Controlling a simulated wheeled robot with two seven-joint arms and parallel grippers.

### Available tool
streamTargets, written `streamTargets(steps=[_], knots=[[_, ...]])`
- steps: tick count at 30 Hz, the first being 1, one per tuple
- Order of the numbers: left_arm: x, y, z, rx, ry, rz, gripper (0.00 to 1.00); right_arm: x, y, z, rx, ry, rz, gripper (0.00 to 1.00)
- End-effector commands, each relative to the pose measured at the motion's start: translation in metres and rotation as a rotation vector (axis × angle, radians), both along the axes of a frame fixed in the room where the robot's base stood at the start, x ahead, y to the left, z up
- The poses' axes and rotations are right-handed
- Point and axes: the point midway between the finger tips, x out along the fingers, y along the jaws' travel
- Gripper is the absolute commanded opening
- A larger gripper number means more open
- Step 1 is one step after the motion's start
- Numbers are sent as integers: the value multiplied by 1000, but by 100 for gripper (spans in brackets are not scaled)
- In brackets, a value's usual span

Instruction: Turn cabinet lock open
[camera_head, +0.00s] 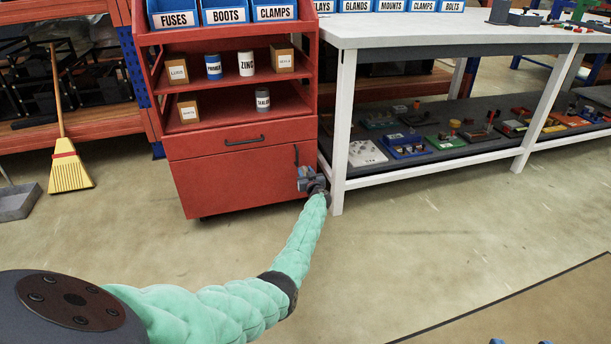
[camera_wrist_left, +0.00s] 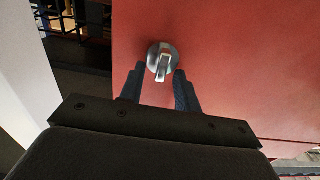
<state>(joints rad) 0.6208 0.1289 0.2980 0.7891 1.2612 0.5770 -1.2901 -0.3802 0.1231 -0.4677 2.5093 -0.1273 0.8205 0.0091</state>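The red cabinet (camera_head: 232,178) stands left of the workbench, its door below the open shelves. In the left wrist view the round metal cabinet lock (camera_wrist_left: 163,55) sits on the red door, with a pale tab standing out from its middle. My left gripper (camera_head: 309,180) is at the right side of the cabinet door and hides the lock in the head view. In the wrist view its two fingers (camera_wrist_left: 157,84) are apart, either side of the tab's lower end; I cannot tell whether they touch it.
A drawer handle (camera_head: 244,141) is above the door. The white workbench leg (camera_head: 340,130) stands close right of my left gripper. A broom (camera_head: 66,150) leans at the left. The floor ahead is clear.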

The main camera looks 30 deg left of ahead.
Motion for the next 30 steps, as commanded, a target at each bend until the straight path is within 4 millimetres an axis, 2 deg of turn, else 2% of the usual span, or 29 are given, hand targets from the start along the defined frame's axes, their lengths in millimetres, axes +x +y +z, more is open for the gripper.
streamTargets(steps=[9,14,15,30], knots=[[2,1,1,-1,-1,0,33,-1,0,-3,1,13,-1,36],[1,1,1,-1,-1,0,3,0,0,0,10,3,-3,36],[1,1,1,-1,-1,0,0,0,0,1,12,2,-4,36],[0,2,2,-67,-77,0,0,0,1,8,10,-13,1,36]])
